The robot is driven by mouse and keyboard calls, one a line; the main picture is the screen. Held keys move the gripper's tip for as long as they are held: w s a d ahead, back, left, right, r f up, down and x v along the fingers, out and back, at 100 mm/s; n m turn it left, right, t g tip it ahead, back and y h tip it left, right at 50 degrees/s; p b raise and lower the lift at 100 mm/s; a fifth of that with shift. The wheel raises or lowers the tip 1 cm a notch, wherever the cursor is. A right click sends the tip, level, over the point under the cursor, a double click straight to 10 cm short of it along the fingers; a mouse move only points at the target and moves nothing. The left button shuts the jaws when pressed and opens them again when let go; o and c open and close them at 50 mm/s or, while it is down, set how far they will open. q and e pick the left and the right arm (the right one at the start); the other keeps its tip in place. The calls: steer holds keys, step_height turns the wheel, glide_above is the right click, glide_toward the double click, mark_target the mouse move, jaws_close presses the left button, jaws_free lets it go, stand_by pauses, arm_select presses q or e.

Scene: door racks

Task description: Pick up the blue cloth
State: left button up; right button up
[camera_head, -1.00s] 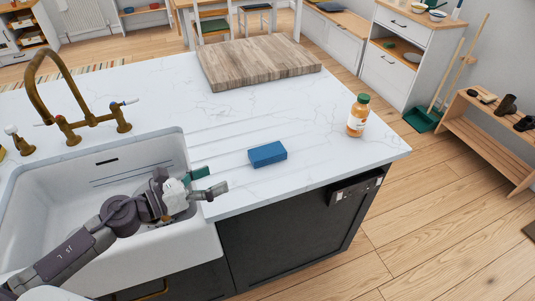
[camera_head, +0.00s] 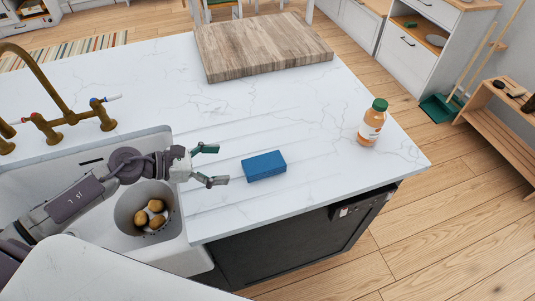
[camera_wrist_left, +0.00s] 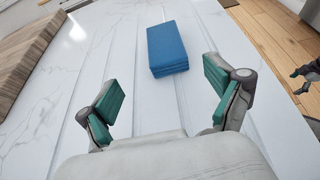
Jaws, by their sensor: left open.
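The blue cloth (camera_head: 264,166) is a folded, block-like bundle lying on the white marble counter, right of the sink. In the left wrist view the cloth (camera_wrist_left: 167,48) lies ahead of the fingers, slightly right of the picture's middle. My left gripper (camera_head: 211,166) is open and empty, over the counter's sink-side edge and just left of the cloth, not touching it. In the left wrist view its green-padded fingers (camera_wrist_left: 163,103) are spread wide with bare counter between them.
A white sink (camera_head: 88,155) with a colander of several potatoes (camera_head: 152,213) lies under my left arm. A brass faucet (camera_head: 62,115) stands behind it. A wooden board (camera_head: 262,50) lies at the back, and an orange bottle (camera_head: 372,125) stands to the right. The counter around the cloth is clear.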

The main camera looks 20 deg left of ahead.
mark_target(260, 164)
arm_select(q)
steer(key=d, duration=0.1)
steer(key=w+d+p, duration=0.1)
steer(key=d, duration=0.2)
steer(key=shift+w+f+p, duration=0.4)
steer(key=shift+x, duration=1.25)
steer(key=shift+w+f+p, duration=0.25)
steer(key=shift+f+p, duration=0.05)
steer(key=shift+f, duration=0.05)
steer(key=shift+w+d+f+p, duration=0.1)
steer(key=shift+w+d+p, duration=0.15)
steer(key=shift+d+p, duration=0.35)
steer(key=p+x, duration=0.1)
steer(key=x, duration=0.2)
steer(key=shift+d+f, duration=0.1)
steer(key=shift+d, duration=0.1)
steer(key=shift+w+d+f, duration=0.15)
steer(key=shift+d+f, duration=0.05)
steer(key=shift+a, duration=0.1)
steer(key=shift+c, duration=0.6)
steer(key=c, duration=1.1)
arm_select(e)
steer(key=s+r, duration=0.3)
steer(key=r, duration=0.2)
